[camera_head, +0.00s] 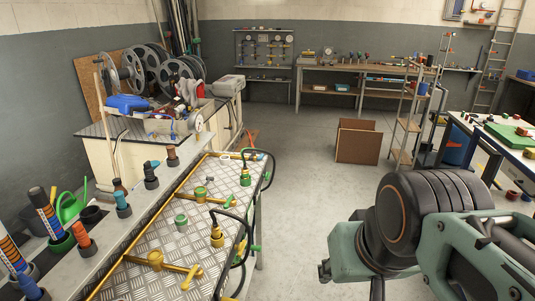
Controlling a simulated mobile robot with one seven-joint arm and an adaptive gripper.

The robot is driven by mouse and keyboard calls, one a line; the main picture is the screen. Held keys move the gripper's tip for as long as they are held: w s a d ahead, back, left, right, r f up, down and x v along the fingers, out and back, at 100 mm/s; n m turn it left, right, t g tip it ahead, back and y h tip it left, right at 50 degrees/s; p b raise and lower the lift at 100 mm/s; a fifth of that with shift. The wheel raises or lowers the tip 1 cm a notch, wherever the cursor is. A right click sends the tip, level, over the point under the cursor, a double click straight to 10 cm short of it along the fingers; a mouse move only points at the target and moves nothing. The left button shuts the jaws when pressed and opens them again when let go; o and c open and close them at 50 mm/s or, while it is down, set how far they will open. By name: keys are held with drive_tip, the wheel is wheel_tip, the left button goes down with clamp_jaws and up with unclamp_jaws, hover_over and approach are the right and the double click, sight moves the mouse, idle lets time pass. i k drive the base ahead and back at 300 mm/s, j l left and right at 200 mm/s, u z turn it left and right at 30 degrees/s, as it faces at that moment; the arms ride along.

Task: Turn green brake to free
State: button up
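Several grey-rimmed reels (156,62) stand on the bench at the back left. I cannot make out a brake or its setting on them. Which green part is the brake I cannot tell. My gripper is not in view.
The diamond-plate table (150,285) has brass T-shaped pieces (155,260) on it and black hose loops at its right edge. A row of upright handles stands along its left ledge. A brown box (358,142) stands on the floor; the middle floor (300,190) is clear.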

sight(266, 175)
drive_tip(key=i+l, duration=0.2)
drive_tip(key=i, duration=0.3)
drive_tip(key=i+l+z, duration=0.15)
drive_tip(key=i, duration=0.4)
